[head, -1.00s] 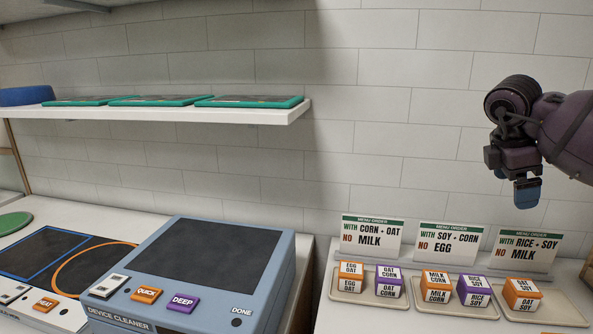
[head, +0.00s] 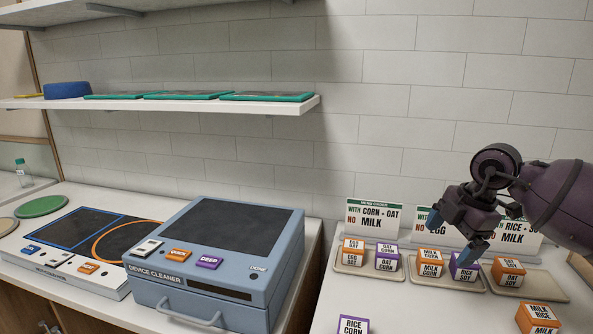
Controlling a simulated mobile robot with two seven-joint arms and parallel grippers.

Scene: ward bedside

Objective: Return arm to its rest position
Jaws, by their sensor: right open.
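My right gripper (head: 452,234) comes in from the right in the head view. My left gripper is not in view.
Trays with orange and purple boxes stand below the cards, such as the left tray (head: 343,268). Loose boxes lie nearer: a purple rice-corn box (head: 353,325) and an orange milk-rice box (head: 538,318). A device cleaner (head: 231,231) stands left. A shelf (head: 190,105) holds green-edged tablets.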

